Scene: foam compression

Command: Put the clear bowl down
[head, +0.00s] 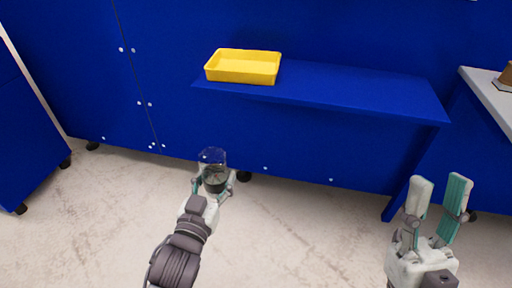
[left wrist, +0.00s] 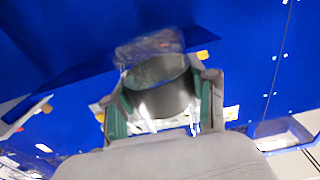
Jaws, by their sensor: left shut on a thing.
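The clear bowl (head: 212,157) is a small see-through vessel with a darker lower part, held up in front of the blue cabinet. My left gripper (head: 214,180) is shut on it, with a finger on each side. In the left wrist view the clear bowl (left wrist: 158,85) sits between the two teal-lined fingers of the left gripper (left wrist: 160,108). My right gripper (head: 440,205) is open and empty at the lower right, its fingers pointing up and well apart.
A blue shelf (head: 350,90) juts out from the blue cabinet (head: 70,60). A yellow tray (head: 243,78) stands at its left end, and the rest of the shelf is clear. A light-topped counter (head: 488,92) stands at the right. The pale floor (head: 110,215) is bare.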

